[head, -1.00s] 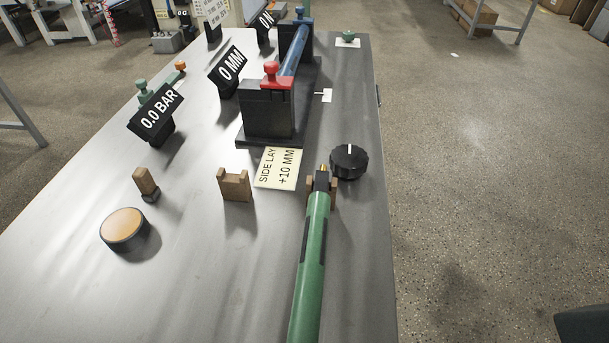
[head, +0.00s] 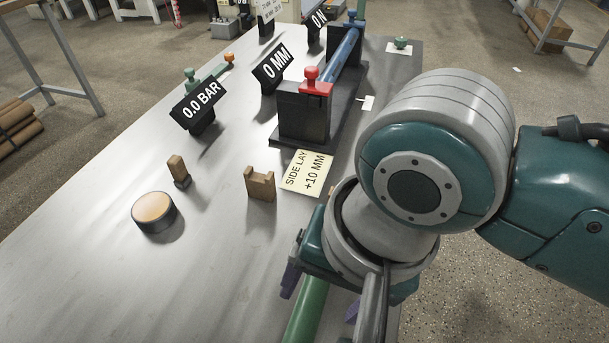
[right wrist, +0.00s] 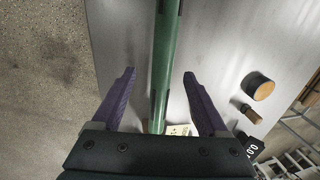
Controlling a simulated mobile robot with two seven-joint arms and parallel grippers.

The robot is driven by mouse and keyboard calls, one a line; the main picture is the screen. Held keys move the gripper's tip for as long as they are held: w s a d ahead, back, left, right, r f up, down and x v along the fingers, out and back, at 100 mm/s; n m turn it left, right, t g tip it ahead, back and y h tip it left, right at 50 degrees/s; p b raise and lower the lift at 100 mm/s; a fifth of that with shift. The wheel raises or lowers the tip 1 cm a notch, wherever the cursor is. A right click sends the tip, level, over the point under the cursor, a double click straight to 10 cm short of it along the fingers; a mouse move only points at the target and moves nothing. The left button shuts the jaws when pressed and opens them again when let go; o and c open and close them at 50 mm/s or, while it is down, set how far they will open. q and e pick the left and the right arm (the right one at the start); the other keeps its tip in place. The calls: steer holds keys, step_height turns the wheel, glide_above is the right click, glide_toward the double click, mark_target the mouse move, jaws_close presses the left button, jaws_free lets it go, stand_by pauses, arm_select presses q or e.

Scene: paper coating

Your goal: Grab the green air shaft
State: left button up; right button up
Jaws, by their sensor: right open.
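The green air shaft (head: 306,312) lies along the front right part of the table, partly hidden under my right arm in the head view. In the right wrist view the shaft (right wrist: 165,60) runs lengthwise between the two purple fingers. My right gripper (head: 321,298) is over the shaft, its fingers spread to either side. The wrist view shows this open gripper (right wrist: 159,73) with gaps between each finger and the shaft. My left gripper is not in view.
A black stand (head: 303,115) with a blue roller (head: 346,47) and red knob (head: 311,78) stands farther back. The table's front left is clear.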

mark_target(306, 317)
steer(key=f, duration=0.1)
steer(key=a+f+b, duration=0.1)
steer(key=f, duration=0.2)
steer(key=shift+s+a, duration=0.2)
steer(key=shift+s, duration=0.15)
steer(key=shift+w+a+f+b, duration=0.1)
steer(key=shift+f+b, duration=0.3)
steer(key=shift+f, duration=0.05)
jaws_close()
stand_by(0.6)
